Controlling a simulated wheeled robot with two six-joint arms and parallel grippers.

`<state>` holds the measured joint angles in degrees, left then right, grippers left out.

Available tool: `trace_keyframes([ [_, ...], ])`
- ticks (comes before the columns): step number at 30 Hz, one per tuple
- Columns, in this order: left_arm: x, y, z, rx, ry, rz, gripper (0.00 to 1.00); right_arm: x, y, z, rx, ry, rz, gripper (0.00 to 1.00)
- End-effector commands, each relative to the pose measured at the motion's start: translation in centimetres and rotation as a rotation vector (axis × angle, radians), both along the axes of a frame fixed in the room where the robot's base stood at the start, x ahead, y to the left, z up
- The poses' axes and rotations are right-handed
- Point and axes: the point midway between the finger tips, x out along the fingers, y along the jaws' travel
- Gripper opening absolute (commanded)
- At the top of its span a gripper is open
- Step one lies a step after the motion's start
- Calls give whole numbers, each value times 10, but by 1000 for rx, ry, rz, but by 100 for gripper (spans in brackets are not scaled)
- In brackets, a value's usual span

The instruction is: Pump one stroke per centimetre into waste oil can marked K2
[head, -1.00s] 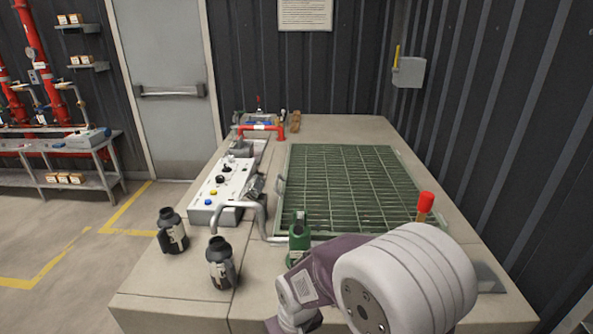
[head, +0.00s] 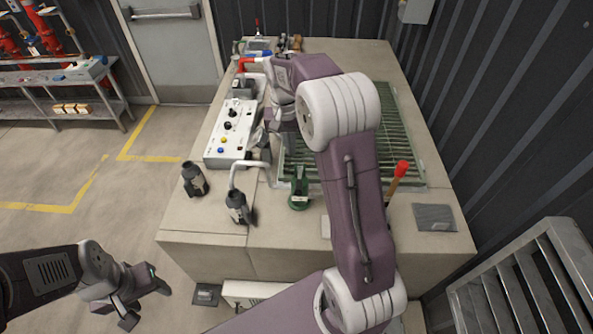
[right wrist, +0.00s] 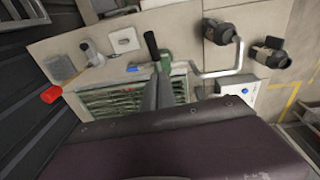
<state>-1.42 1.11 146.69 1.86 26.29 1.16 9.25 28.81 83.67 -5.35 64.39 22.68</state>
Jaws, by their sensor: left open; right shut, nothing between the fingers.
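Two dark cans, a left one (head: 194,180) and a nearer one (head: 238,208), stand upright at the bench's left front; their marks are too small to read. A bent grey pipe (head: 250,164) ends by the nearer can's mouth. A green pump body (head: 299,192) stands at the grating's front edge, right of that can. My left gripper (head: 147,302) is open and empty, low at the left, off the bench. My right arm reaches over the bench; its gripper (head: 272,126) is shut and empty near the control box. The right wrist view shows its fingers (right wrist: 163,80) too.
A white control box (head: 231,132) with knobs lies left of the green grating (head: 398,135). A red-topped stick (head: 402,169) rises at the grating's right front. A grey plate (head: 434,217) lies on the bench's right. A slatted metal rack (head: 525,275) stands at front right.

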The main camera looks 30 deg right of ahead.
Motion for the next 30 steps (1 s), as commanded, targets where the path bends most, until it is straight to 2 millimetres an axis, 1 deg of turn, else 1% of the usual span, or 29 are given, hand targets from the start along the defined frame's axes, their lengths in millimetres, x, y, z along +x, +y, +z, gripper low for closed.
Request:
trace_keyframes([
  [3, 0, 0, 0, 0, 0, 0, 56, 5, -6, 3, -4, 7, -32, 0],
  [12, 0, 0, 0, 0, -1, 0, 56, 6, -7, 4, -4, 8, -35, 0],
  [16, 0, 0, 2, 0, -1, 0, 56, 6, -7, -2, -4, 10, -35, 0],
  [20, 0, 0, 8, 0, -1, 0, 56, 5, -9, -24, -3, 13, -35, 0],
  [30, 0, 0, 30, 0, -1, 0, 56, 7, -16, -96, -3, 13, -35, 0],
])
